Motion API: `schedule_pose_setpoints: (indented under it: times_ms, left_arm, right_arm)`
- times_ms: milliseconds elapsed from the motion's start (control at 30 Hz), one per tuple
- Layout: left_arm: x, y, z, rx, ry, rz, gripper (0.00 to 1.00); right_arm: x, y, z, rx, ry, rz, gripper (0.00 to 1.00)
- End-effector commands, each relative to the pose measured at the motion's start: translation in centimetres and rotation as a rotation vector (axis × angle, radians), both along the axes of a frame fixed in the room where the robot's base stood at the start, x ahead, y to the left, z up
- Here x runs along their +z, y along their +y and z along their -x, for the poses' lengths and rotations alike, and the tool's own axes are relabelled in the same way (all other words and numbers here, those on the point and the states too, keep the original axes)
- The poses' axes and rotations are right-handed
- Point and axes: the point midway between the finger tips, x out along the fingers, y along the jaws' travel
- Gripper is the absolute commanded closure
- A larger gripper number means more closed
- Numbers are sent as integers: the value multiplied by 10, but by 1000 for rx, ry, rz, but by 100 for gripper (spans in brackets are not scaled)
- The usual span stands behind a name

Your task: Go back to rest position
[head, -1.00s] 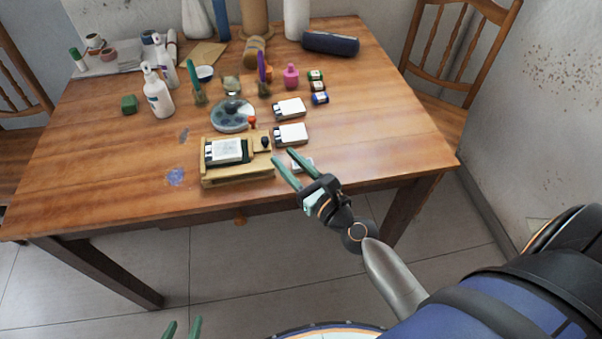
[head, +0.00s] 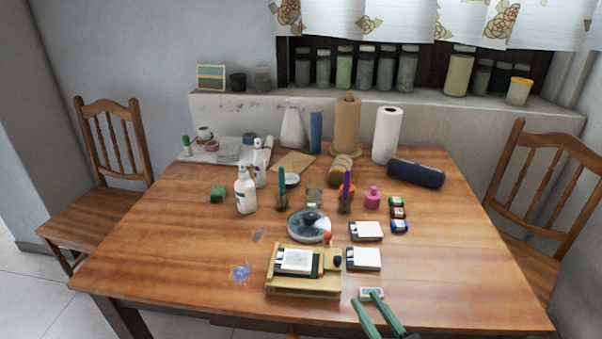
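My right gripper (head: 364,299) shows at the bottom edge of the head view, to the right of the middle. Its two green fingers are spread apart with no object seen between them. The rest of the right arm is cut off by the frame. My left gripper is out of view.
The wooden table (head: 180,270) holds a wooden jig (head: 303,287), a round palette (head: 309,226), white-topped blocks (head: 363,259), spray bottles (head: 245,190) and a dark blue case (head: 416,173). Chairs stand at the left (head: 112,160) and right (head: 545,190). The table's front left is mostly clear.

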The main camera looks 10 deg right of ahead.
Motion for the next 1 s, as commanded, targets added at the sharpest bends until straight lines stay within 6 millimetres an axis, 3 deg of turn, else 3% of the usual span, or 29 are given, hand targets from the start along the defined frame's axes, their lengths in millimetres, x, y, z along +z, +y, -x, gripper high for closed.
schedule_pose_setpoints:
  times_ms: [167, 533, 700, 900, 1000]
  left_arm:
    - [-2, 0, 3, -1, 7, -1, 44]
    - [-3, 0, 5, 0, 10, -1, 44]
    - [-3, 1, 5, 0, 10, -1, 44]
    - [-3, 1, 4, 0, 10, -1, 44]
    - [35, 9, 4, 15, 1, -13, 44]
  right_arm:
    - [-15, 15, 7, 55, -8, 262, 64]
    - [-103, 66, 56, 470, -191, 1604, 64]
    - [-146, 72, 85, 748, -379, 2196, 64]
    - [-186, 64, 118, 1115, -686, 2758, 64]
    - [-149, 56, 121, 1120, -663, 2775, 64]
